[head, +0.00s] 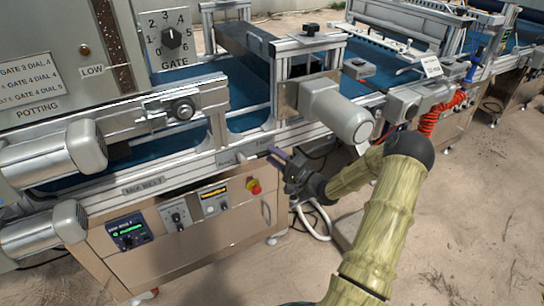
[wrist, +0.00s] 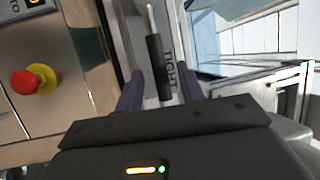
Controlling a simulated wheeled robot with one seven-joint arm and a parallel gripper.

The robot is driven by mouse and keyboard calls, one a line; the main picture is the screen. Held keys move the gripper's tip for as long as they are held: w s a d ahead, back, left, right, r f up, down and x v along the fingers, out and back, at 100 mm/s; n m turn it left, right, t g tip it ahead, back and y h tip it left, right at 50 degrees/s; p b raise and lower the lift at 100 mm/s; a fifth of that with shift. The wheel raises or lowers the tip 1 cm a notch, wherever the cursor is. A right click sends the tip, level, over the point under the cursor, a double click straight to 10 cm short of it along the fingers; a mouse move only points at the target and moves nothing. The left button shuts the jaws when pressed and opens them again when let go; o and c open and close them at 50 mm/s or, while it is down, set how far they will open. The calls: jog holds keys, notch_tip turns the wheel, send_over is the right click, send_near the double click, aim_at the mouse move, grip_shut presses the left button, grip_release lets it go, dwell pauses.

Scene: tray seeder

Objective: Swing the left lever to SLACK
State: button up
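A lever with a thin metal rod and a black handle (wrist: 159,68) shows in the wrist view, its handle beside the printed word TIGHT (wrist: 170,72). My gripper (wrist: 161,90) is open, with one dark purple finger on each side of the handle and a gap on both sides. In the head view my gripper (head: 275,154) is at the front rail of the belt machine, right of the red stop button. No SLACK label can be read in either view.
A red emergency button (wrist: 27,83) on a yellow base is left of my gripper in the wrist view; it also shows in the head view (head: 253,186). A grey motor (head: 335,108) juts out just above my gripper. Sandy floor lies open at the right.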

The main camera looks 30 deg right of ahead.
jog(key=shift+w+a+r, duration=0.1)
jog(key=shift+w+a, duration=0.15)
jog(key=shift+w, duration=0.25)
jog(key=shift+c, duration=0.2)
grip_shut()
